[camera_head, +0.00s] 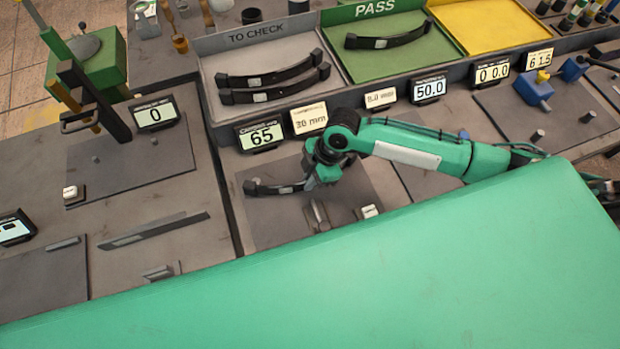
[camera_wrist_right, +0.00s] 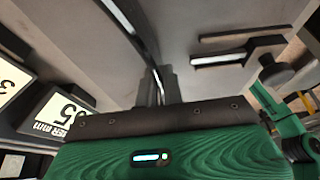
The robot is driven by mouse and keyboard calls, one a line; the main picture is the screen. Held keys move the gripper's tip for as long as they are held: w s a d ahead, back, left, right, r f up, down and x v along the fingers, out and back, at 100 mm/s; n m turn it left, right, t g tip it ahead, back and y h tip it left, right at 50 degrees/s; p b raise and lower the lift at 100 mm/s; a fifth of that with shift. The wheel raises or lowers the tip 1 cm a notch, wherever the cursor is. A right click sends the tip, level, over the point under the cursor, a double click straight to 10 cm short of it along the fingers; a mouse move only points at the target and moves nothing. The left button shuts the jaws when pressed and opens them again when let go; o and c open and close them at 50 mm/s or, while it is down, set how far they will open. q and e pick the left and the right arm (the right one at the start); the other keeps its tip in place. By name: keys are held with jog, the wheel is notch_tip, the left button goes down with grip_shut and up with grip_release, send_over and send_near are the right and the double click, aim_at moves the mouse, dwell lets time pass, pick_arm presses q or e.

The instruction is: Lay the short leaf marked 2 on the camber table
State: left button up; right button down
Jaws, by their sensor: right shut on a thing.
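My right gripper (camera_head: 316,183) is over the grey plate of the camber table (camera_head: 275,222), behind whose far edge a display reads 65. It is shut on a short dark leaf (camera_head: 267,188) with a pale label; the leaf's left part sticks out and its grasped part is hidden. I cannot read its mark or tell whether it touches the plate. In the right wrist view the leaf (camera_wrist_right: 125,20) runs up from between the fingers (camera_wrist_right: 158,85). My left gripper is not in view.
Two leaves (camera_head: 270,82) lie in the TO CHECK tray (camera_head: 222,65). One leaf (camera_head: 388,38) lies in the green PASS tray (camera_head: 360,75); the yellow tray (camera_head: 490,28) looks empty. A small metal fixture (camera_head: 317,214) and a white button (camera_head: 369,211) are near the gripper. A green press (camera_head: 95,60) stands left.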

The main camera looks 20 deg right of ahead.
dwell(0.7)
jog(key=c, duration=1)
grip_release()
jog(key=shift+f, duration=0.2)
jog(key=shift+o, duration=0.2)
jog(key=shift+r, duration=0.1)
notch_tip(320, 180, up, 8)
jog(key=p, duration=0.7)
jog(key=shift+p, duration=0.3)
